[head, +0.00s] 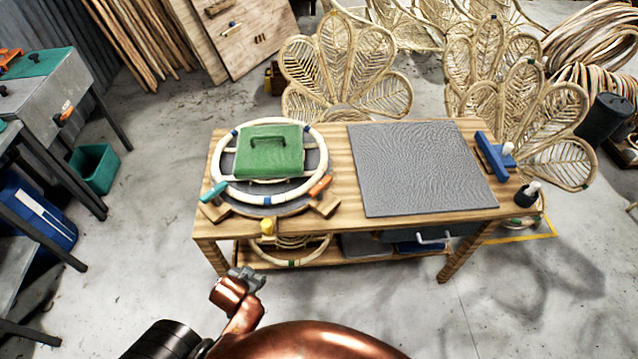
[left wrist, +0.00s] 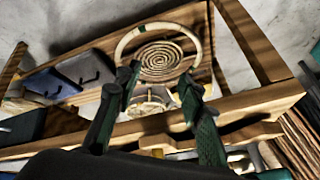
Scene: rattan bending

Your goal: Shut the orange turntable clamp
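The orange turntable clamp (head: 320,187) sits at the front right rim of the round turntable (head: 268,208) on the wooden table. Whether its handle is up or down is too small to tell. A teal clamp (head: 214,192) is at the front left rim. A green case-like block (head: 270,152) lies inside a pale rattan ring (head: 228,190) on the turntable. My left gripper (head: 250,278) is in front of the table's near edge, apart from the clamp. In the left wrist view its two fingers (left wrist: 160,78) are spread with nothing gripped. My right gripper is not seen.
A yellow object (head: 267,227) is at the table's front edge. A grey mat (head: 420,165) covers the right half of the table (head: 338,178); a blue tool (head: 494,155) and a dark bottle (head: 527,194) stand beyond it. The lower shelf holds rings and a coil (left wrist: 160,60).

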